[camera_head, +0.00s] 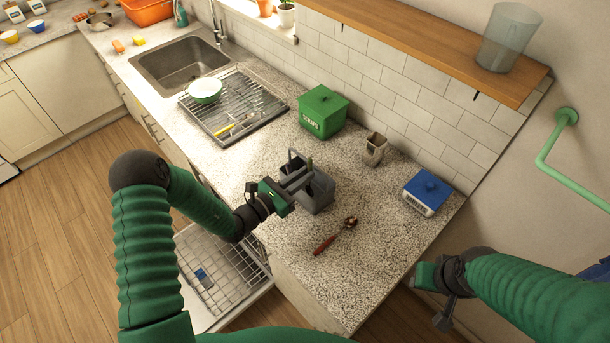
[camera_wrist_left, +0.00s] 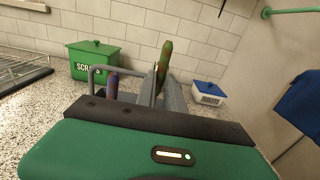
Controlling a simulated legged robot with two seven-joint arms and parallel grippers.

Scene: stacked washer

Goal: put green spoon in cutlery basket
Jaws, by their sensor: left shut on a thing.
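The grey cutlery basket (camera_head: 319,193) stands on the speckled counter, with a raised handle. My left gripper (camera_head: 303,181) is over the basket. In the left wrist view, its fingers (camera_wrist_left: 160,88) are shut on the green spoon (camera_wrist_left: 166,52), whose green and brown end sticks up above them. The spoon's lower part is hidden, so I cannot tell how deep it reaches into the basket. A purple-handled item (camera_wrist_left: 112,82) stands within the basket. My right gripper (camera_head: 437,292) hangs beyond the counter's right edge; its jaw opening is unclear.
A red-handled spoon (camera_head: 336,236) lies in front of the basket. A green scraps bin (camera_head: 322,111), a small grey-brown holder (camera_head: 375,149) and a blue-lidded box (camera_head: 428,192) stand behind and to the right. A drying rack (camera_head: 237,104) is left. The dishwasher rack (camera_head: 222,268) is pulled out below.

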